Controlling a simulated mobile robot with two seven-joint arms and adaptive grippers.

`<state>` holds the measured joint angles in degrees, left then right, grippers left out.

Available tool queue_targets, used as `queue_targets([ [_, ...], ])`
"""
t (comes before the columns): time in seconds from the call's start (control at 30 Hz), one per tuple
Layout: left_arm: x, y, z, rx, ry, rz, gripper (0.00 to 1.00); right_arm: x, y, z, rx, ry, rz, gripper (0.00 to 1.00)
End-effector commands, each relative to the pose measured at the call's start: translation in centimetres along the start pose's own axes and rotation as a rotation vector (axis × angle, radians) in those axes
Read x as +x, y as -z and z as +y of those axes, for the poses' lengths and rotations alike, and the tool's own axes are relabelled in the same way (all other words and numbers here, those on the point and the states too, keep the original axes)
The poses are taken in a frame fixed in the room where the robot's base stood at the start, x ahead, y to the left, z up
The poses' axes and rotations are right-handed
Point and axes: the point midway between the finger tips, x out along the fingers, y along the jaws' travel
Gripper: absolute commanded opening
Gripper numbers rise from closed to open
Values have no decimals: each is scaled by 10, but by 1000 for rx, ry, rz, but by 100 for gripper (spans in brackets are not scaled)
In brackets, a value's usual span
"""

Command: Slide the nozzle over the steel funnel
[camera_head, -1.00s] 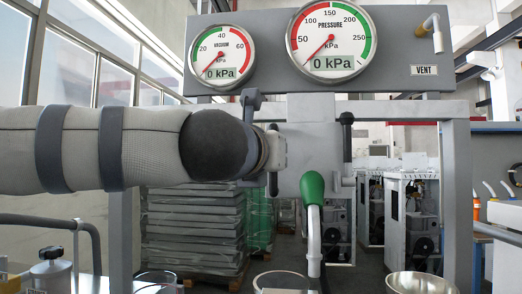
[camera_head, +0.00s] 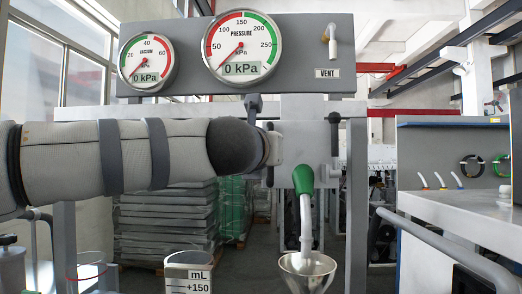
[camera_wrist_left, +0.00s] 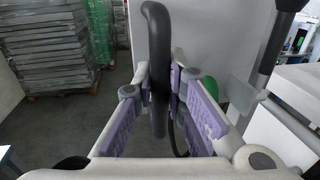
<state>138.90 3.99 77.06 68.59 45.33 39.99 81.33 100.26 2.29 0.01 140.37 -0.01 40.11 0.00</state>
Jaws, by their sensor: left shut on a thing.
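The nozzle (camera_head: 306,222) is a pale bent tube with a green grip (camera_head: 303,179), hanging below a grey carriage plate (camera_head: 307,145). The steel funnel (camera_head: 307,266) is at the bottom of the head view, and the nozzle's lower end appears lined up above its mouth. Exact depth is hard to tell. My left gripper (camera_head: 272,148) is at the plate's left side. In the left wrist view, its purple-padded fingers (camera_wrist_left: 157,95) are shut on a dark bar handle (camera_wrist_left: 159,60). The green grip also shows there, partly hidden (camera_wrist_left: 211,91). My right gripper is out of view.
A clear measuring beaker (camera_head: 188,274) stands left of the funnel, with a jar (camera_head: 86,276) farther left. Vacuum (camera_head: 146,62) and pressure gauges (camera_head: 242,48) both read 0 kPa. A bench (camera_head: 465,215) is at the right.

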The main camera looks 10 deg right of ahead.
Motion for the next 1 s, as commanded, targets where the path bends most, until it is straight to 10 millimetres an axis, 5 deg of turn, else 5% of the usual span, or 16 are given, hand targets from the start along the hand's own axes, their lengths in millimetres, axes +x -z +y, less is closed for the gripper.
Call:
queue_targets([
  [0.53,3,2,-7,0,3,3,0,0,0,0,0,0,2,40],
  [0.57,3,1,-7,0,3,3,19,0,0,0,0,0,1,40],
  [0.63,3,1,-7,0,3,2,33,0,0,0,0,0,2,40],
  [1.0,-4,0,-4,0,-1,1,33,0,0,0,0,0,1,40],
])
